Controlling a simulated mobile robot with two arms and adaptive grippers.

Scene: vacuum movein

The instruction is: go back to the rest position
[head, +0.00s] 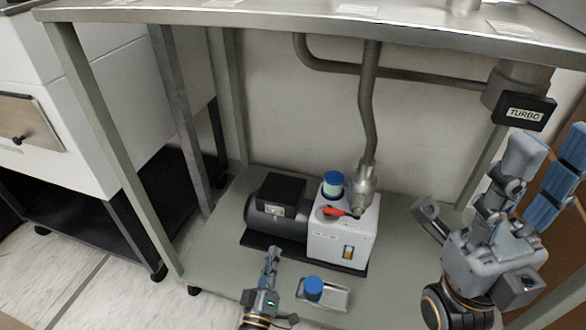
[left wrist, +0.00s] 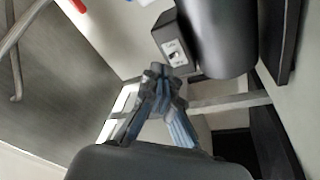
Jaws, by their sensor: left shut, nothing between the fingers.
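The vacuum pump stands on the lower shelf in the head view, with a dark motor (head: 276,222) and a light box-shaped body (head: 340,243). A blue cap (head: 333,178) and a red handle (head: 334,212) are on its top. A metal hose (head: 367,110) comes down to the fitting on the pump. My left gripper (head: 272,254) is shut and empty, in front of the pump and apart from it. In the left wrist view its fingertips (left wrist: 158,72) meet, with the dark motor (left wrist: 222,35) beyond. My right gripper (head: 551,150) is raised at the right, its fingers spread and empty.
A small metal tray (head: 337,300) with a blue cap (head: 313,287) lies just right of my left gripper. The steel tabletop (head: 300,18) spans above, on grey legs (head: 100,130). A TURBO label (head: 524,114) hangs at upper right. A white cabinet (head: 90,110) stands left.

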